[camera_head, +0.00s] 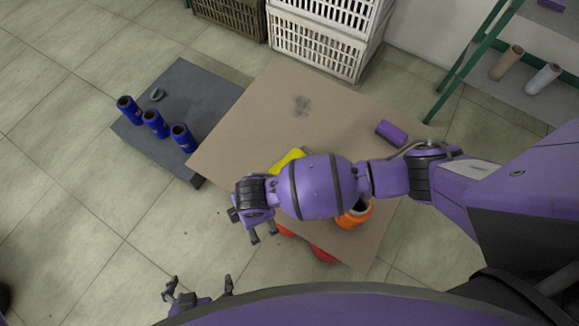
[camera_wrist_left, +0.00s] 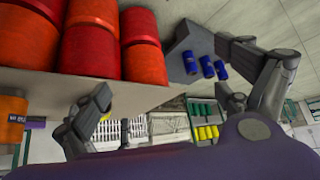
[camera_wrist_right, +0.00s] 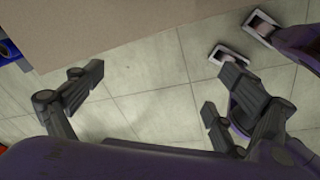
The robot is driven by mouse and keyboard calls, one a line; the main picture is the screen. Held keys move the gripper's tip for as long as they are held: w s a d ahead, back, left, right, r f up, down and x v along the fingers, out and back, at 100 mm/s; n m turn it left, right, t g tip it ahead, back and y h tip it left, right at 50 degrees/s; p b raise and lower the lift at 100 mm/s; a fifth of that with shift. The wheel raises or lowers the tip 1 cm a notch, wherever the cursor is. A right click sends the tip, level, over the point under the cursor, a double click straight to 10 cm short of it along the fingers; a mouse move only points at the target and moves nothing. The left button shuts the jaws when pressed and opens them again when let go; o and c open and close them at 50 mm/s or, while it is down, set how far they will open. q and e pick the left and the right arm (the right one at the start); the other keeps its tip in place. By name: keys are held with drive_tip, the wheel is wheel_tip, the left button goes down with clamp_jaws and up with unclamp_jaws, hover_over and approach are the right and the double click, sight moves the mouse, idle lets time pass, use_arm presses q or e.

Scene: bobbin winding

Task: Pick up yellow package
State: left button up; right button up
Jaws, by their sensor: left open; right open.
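A yellow item (camera_head: 287,161), which may be the yellow package, lies on the brown tabletop (camera_head: 240,135) in the head view. My right arm crosses over it and hides most of it. My right gripper (camera_head: 264,237) is open and empty, past the table's near-left edge, with floor beneath it. The right wrist view shows its spread fingers (camera_wrist_right: 160,85) over floor tiles beside the table edge. My left gripper (camera_head: 199,284) is open and empty at the bottom of the head view, low and apart from the table. In the left wrist view its fingers (camera_wrist_left: 175,90) are spread with nothing between.
Red spools (camera_wrist_left: 90,45) and an orange spool (camera_head: 354,215) stand at the table's near side. A purple spool (camera_head: 392,133) lies near the right corner. A dark platform (camera_head: 190,85) holds blue spools (camera_head: 155,123). Crates (camera_head: 325,42) stand behind. Floor at left is clear.

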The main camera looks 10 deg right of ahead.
sight(296, 153)
drive_tip(key=w+d+n+h, duration=0.1)
drive_tip(key=w+d, duration=0.2)
drive_tip(key=w+d+n+t+h+b, duration=0.1)
drive_tip(key=w+d+h, duration=0.1)
drive_tip(key=w+d, duration=0.1)
drive_tip(key=w+d+n+h, duration=0.1)
drive_tip(key=w+d, duration=0.3)
drive_tip(key=d, duration=0.1)
drive_tip(key=shift+r+t+h+b, duration=0.1)
drive_tip(key=shift+t+h+b, duration=0.2)
drive_tip(key=shift+t+b, duration=0.1)
drive_tip(key=x, duration=0.4)
drive_tip(key=b+x, duration=0.1)
drive_tip(key=x, duration=0.2)
drive_tip(key=shift+w+d+r, duration=0.15)
drive_tip(key=shift+w+d, duration=0.05)
drive_tip(key=shift+w, duration=0.2)
drive_tip(key=shift+w+d+f, duration=0.1)
drive_tip(key=shift+f, duration=0.15)
use_arm(q)
drive_tip(key=shift+w+a+f, duration=0.15)
drive_tip(key=shift+f, duration=0.45)
drive_tip(key=shift+w+a+f, duration=0.1)
drive_tip(key=shift+a+f, duration=0.05)
drive_tip(key=shift+f, duration=0.45)
drive_tip(key=shift+w, duration=0.1)
use_arm(e)
drive_tip(key=shift+c, duration=0.2)
